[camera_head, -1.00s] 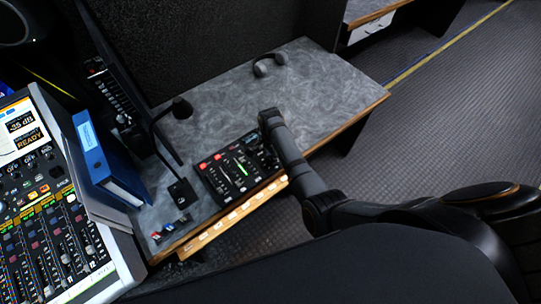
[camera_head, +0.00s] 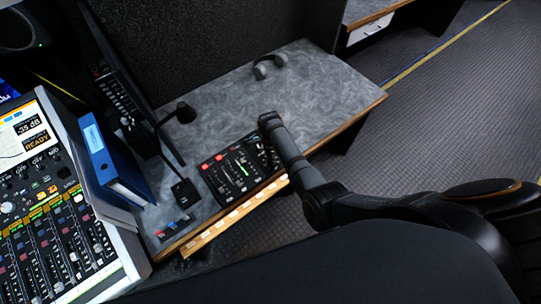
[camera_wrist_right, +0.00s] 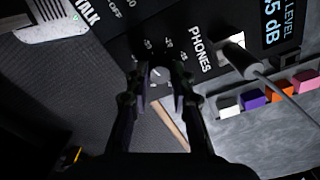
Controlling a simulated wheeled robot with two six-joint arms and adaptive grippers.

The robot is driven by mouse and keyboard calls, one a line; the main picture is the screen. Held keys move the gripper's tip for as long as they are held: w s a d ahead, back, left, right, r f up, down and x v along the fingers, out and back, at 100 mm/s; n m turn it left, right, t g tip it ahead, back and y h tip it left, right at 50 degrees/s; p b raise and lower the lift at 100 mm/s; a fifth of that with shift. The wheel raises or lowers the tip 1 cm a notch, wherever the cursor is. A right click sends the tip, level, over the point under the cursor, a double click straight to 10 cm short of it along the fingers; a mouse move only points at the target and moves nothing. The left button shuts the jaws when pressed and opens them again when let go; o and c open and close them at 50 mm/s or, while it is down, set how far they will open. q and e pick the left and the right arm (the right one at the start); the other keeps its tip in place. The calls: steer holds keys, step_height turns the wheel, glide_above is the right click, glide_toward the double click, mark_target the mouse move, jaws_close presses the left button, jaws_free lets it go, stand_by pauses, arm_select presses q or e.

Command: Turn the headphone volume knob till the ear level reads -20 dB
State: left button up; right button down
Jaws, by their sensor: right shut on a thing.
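The fingers hide part of the knob. An ear level display (camera_wrist_right: 272,22) beside it is cut off by the frame and shows "5 dB". My left gripper is out of view.
A cable plug (camera_wrist_right: 245,62) sits close to the knob. Colored blocks (camera_wrist_right: 280,92) lie beside the panel. A gooseneck microphone (camera_head: 185,112), a blue binder (camera_head: 112,160) and headphones (camera_head: 268,66) are on the grey desk (camera_head: 320,85). The desk's right part is mostly clear.

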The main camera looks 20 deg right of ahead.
stand_by(0.3)
steer(key=c, duration=1.1)
jaws_free()
steer(key=shift+c, duration=0.2)
step_height(320, 180, up, 12)
